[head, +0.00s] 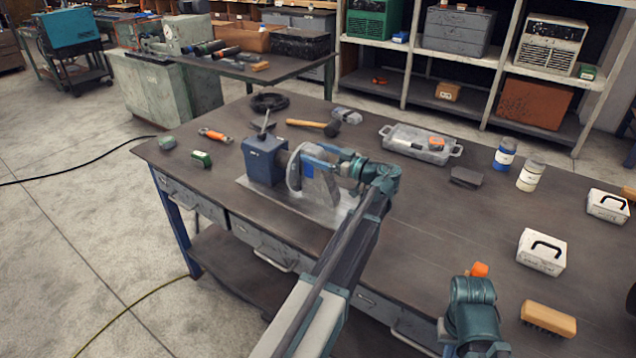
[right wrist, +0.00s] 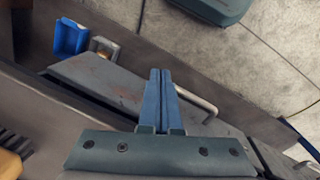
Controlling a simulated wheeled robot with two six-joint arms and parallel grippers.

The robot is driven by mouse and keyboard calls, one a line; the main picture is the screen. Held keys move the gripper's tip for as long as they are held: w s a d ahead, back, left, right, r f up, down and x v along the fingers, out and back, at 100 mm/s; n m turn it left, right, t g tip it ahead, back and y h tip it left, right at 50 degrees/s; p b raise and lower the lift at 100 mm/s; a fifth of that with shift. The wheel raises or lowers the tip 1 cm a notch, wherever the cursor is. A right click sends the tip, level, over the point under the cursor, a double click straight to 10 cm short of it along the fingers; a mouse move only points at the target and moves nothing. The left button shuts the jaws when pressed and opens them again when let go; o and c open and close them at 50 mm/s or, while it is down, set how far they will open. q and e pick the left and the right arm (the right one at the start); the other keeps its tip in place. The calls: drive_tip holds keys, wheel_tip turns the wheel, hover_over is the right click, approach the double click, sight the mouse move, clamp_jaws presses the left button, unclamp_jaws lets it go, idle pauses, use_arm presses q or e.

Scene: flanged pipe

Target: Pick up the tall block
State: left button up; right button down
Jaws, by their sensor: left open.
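A blue box-shaped fixture (head: 263,162) with a lever stands on a grey plate (head: 262,190) on the workbench. A round grey flange (head: 295,172) stands upright at its right side. A grey upright block (head: 322,188) stands beside the flange; I cannot tell surely whether it is the tall block. My left gripper (head: 312,160) is open, its blue fingers by the flange and the top of that block. I cannot tell whether they touch. My right gripper (right wrist: 161,95) is shut and empty in the right wrist view, over a grey drawer-like surface (right wrist: 120,85).
A hammer (head: 315,125), grey tray (head: 420,143), blue-labelled jar (head: 504,154), white jar (head: 530,174), white box (head: 541,252) and brush (head: 548,320) lie around the bench (head: 430,235). An orange item (head: 479,269) sits behind my right arm. A blue bin (right wrist: 70,38) shows in the right wrist view.

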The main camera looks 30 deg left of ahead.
use_arm(q)
clamp_jaws()
idle(0.4)
drive_tip(key=shift+d+r, duration=0.15)
